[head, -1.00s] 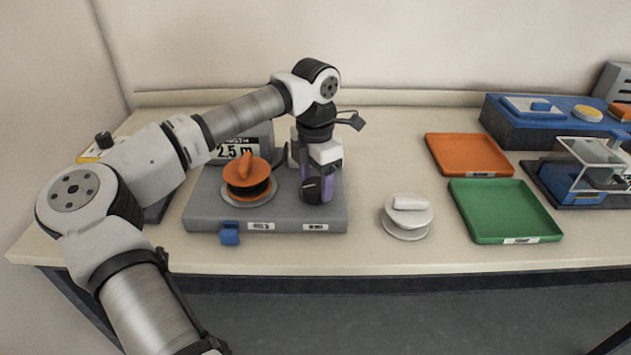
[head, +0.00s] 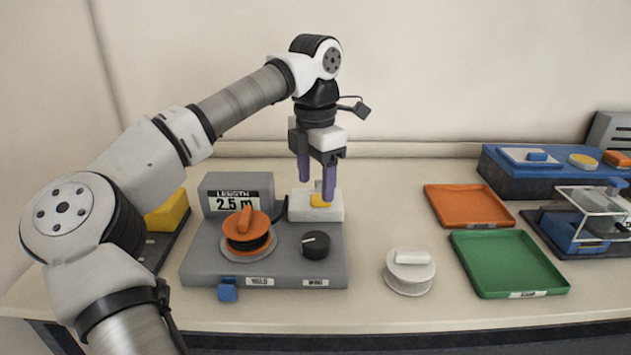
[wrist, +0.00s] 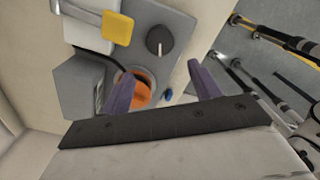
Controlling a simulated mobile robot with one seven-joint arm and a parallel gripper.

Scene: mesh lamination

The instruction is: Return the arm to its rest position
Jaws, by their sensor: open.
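My gripper (head: 317,178) has two purple fingers and hangs pointing down above the grey station. It is open, with nothing between the fingers. In the head view it is in front of the white block with a yellow part (head: 320,201) at the station's back right. In the wrist view the fingers (wrist: 160,88) stand apart above the station, and the left one partly covers the orange knob. My arm reaches in from the lower left, bent at the elbow.
The grey station (head: 200,270) carries a "2.5 m" display (head: 236,203), an orange-topped spool (head: 246,228) and a black dial (head: 316,245). A white spool (head: 408,272), orange tray (head: 468,222) and green tray (head: 510,293) lie to the right. Blue equipment (head: 510,177) stands at the far right.

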